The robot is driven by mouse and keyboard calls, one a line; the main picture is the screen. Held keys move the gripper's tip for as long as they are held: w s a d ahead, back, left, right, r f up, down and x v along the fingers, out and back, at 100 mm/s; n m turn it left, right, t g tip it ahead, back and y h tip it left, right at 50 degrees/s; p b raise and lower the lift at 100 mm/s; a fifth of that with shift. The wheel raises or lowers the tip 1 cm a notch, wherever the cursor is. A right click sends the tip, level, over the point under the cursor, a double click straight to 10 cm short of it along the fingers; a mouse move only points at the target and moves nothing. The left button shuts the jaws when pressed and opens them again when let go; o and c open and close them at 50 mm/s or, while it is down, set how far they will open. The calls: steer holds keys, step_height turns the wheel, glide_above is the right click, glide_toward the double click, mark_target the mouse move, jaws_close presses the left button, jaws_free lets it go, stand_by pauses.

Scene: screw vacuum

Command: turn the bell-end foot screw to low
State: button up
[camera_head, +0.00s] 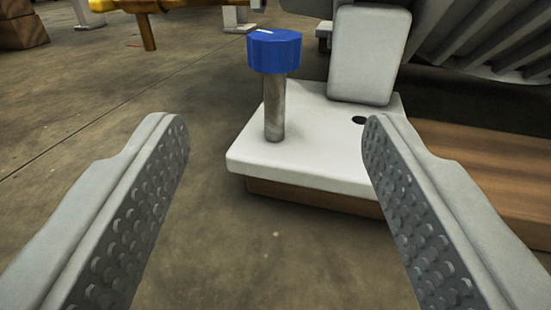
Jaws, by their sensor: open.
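The foot screw shows as a blue ribbed knob (275,53) on a grey upright shaft (274,109). A short white mark is on top of the knob, towards its left side. The shaft stands in a white foot plate (303,157). My gripper (268,125) is open and empty. One finger is on each side of the picture, with studded inner pads.
The foot plate lies on a wooden beam (480,165) that runs off to the right. A grey block (369,55) rises from the plate behind the screw, below a ribbed grey machine body (485,35). Yellow pipework (148,25) is at the back left.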

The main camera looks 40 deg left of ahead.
steer(key=shift+v, duration=1.85)
